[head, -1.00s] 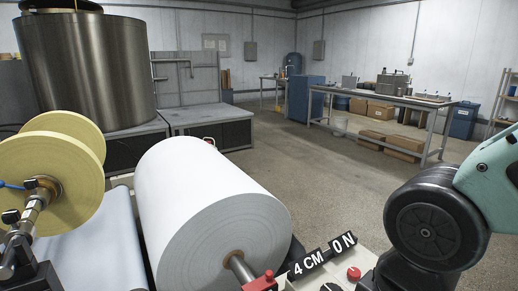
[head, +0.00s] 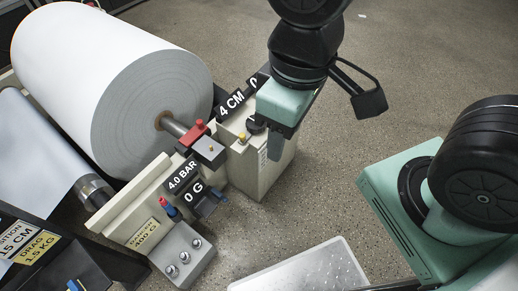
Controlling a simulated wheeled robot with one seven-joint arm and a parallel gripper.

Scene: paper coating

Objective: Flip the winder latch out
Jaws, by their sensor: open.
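The winder's large white paper roll (head: 125,95) lies on a metal shaft (head: 172,124) at the left. A red latch piece (head: 194,133) sits at the shaft's near end, against a dark block (head: 209,150) with a small orange pin. My gripper (head: 277,150) hangs to the right of the latch, pointing down over the cream housing with the 4 CM label. It is apart from the latch and holds nothing that I can see. Its jaws are open, but they overlap from this angle, so the gap is hard to see.
Panels labelled 4.0 BAR (head: 183,174) and 0 G (head: 194,192) stand just in front of the latch. A grey knob box (head: 182,252) is below them. My base and arm fill the right. Bare floor (head: 330,190) lies between.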

